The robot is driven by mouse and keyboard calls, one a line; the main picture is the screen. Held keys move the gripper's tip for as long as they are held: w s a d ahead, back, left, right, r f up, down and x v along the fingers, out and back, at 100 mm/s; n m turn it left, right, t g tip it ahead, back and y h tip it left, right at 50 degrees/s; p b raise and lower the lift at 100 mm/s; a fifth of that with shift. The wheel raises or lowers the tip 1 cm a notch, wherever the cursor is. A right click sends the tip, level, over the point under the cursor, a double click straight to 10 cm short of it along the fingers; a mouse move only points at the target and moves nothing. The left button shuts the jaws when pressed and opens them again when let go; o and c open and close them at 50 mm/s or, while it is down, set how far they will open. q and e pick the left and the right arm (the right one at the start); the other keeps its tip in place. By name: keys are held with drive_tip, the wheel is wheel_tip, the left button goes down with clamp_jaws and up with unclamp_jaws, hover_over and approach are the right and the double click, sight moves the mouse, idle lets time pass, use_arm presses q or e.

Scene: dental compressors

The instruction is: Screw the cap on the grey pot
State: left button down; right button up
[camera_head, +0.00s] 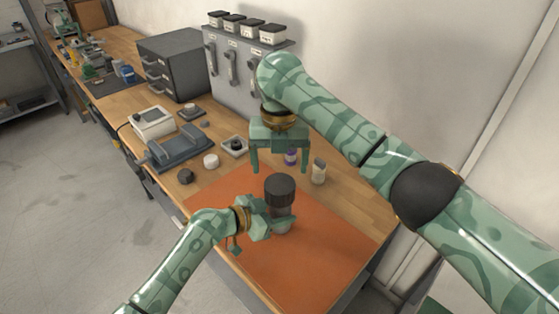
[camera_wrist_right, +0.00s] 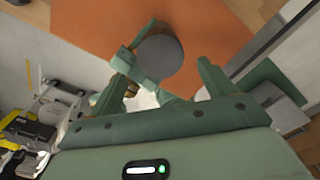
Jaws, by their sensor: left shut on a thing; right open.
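The grey pot (camera_head: 281,211) stands upright over the orange mat in the head view, partly hidden by my left gripper. A dark round cap (camera_head: 280,188) sits on its top; I cannot tell how tightly it is threaded. My left gripper (camera_head: 282,222) is shut on the pot's lower body from the left. My right gripper (camera_head: 280,170) is open and empty, fingers pointing down, above and behind the cap. In the right wrist view the cap's round grey top (camera_wrist_right: 158,56) shows beyond the open right gripper (camera_wrist_right: 163,82), not between its fingers.
The orange mat (camera_head: 325,235) is otherwise clear. Behind it stand a purple-labelled bottle (camera_head: 290,157) and a pale bottle (camera_head: 319,171). A grey tray-like device (camera_head: 180,152), a white round lid (camera_head: 211,161) and a dark knob (camera_head: 186,176) lie to the left.

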sight(280, 183)
drive_tip(key=shift+f, duration=4)
drive_tip(key=shift+c, duration=0.3)
drive_tip(key=c, duration=0.9)
drive_tip(key=m, duration=1)
drive_tip(key=shift+m, duration=0.4)
drive_tip(key=m, duration=0.5)
drive_tip(key=shift+m, duration=0.4)
drive_tip(key=m, duration=0.3)
drive_tip(key=shift+m, duration=0.4)
